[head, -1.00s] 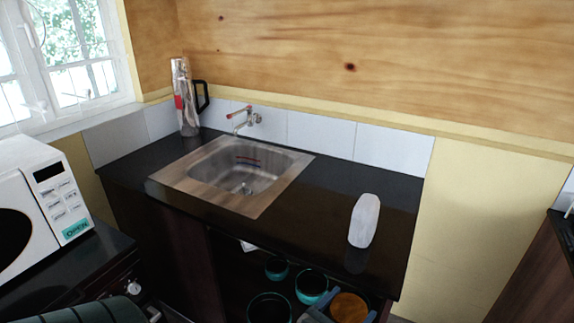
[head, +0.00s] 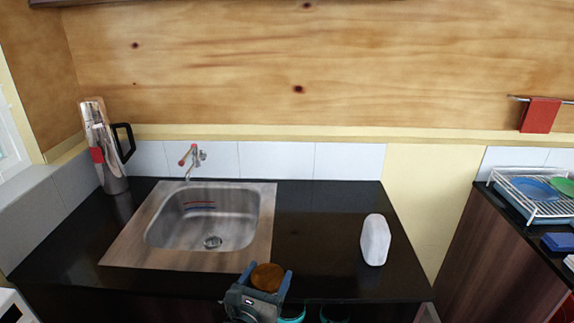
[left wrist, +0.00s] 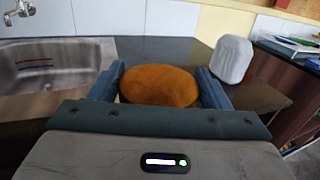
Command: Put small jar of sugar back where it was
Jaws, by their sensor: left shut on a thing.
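The small jar (head: 267,277) shows as a round orange-brown lid between the fingers of my left gripper (head: 266,280), at the front edge of the black counter in the head view. In the left wrist view the same jar (left wrist: 160,86) sits between the two blue fingers (left wrist: 162,88), which are shut on it. The jar's body below the lid is mostly hidden. My right gripper is not in view.
The black counter (head: 315,240) has free room between the sink (head: 215,225) and a white rounded container (head: 375,240). A metal flask (head: 107,155) stands at the back left. A dish rack (head: 535,195) is on the right counter. Teal pots (head: 292,313) show below the counter edge.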

